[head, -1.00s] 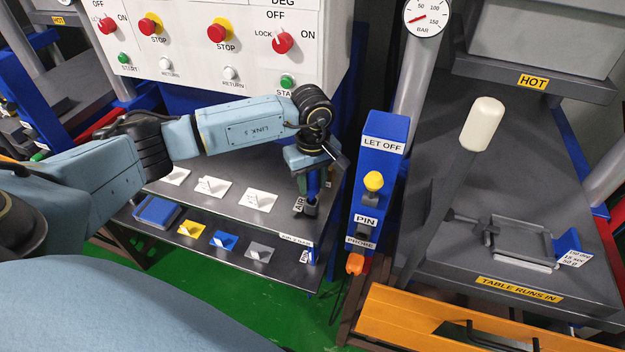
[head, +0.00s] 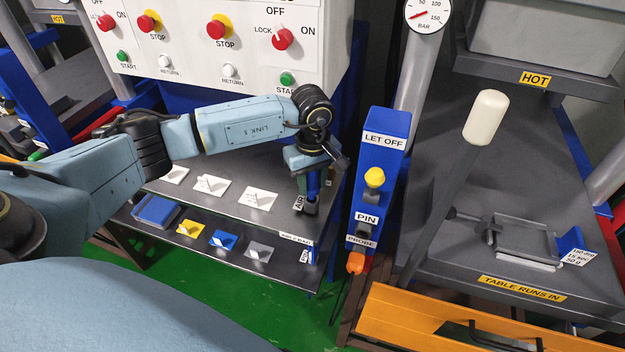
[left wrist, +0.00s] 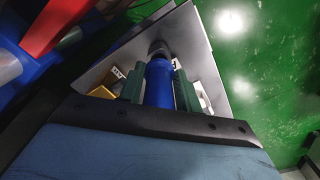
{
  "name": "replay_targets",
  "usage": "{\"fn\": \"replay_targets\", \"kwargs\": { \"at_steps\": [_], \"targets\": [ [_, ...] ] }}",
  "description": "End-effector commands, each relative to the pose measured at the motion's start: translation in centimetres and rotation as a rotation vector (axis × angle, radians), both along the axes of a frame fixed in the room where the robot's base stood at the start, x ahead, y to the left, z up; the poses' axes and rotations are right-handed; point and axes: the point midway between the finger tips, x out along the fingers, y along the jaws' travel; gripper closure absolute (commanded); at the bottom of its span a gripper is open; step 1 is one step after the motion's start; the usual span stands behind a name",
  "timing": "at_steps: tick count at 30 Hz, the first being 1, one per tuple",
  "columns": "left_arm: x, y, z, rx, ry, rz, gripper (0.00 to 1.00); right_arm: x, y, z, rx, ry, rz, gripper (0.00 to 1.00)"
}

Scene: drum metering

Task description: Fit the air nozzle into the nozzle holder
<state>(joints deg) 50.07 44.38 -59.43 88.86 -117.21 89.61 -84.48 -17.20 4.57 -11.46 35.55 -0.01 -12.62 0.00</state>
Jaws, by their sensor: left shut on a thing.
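The air nozzle (head: 313,184) is blue and stands about upright at the right end of the upper grey shelf. My left gripper (head: 313,175) is shut on it from above. In the left wrist view the blue nozzle body (left wrist: 158,88) sits between the two green fingers, with a grey round end (left wrist: 159,49) beyond them. A small dark block (head: 310,207), which looks like the nozzle holder, is directly below the nozzle beside an AIR label. I cannot tell whether the nozzle's lower end is inside it or just above it. My right gripper is not in view.
The blue LET OFF post (head: 383,150), with a yellow knob, stands close to the right of the gripper. White cards lie on the upper shelf (head: 235,170). A lower shelf (head: 180,222) holds a blue tray and coloured cards. The control panel (head: 215,80) rises behind.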

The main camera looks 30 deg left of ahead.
Motion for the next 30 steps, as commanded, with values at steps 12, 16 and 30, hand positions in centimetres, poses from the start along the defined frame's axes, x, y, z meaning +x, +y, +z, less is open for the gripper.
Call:
{"fn": "replay_targets", "kwargs": {
  "at_steps": [12, 16, 30],
  "targets": [
    [0.0, 0.0, -1.1, 0.0, 0.0, 0.001, 1.0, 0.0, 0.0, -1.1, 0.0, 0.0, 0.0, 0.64],
    [0.0, 0.0, -1.5, 0.0, 0.0, 0.001, 1.0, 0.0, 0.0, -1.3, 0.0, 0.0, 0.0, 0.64],
    [0.0, 0.0, -2.6, 0.0, 0.0, 0.001, 1.0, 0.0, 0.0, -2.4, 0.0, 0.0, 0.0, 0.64]
  ]
}}
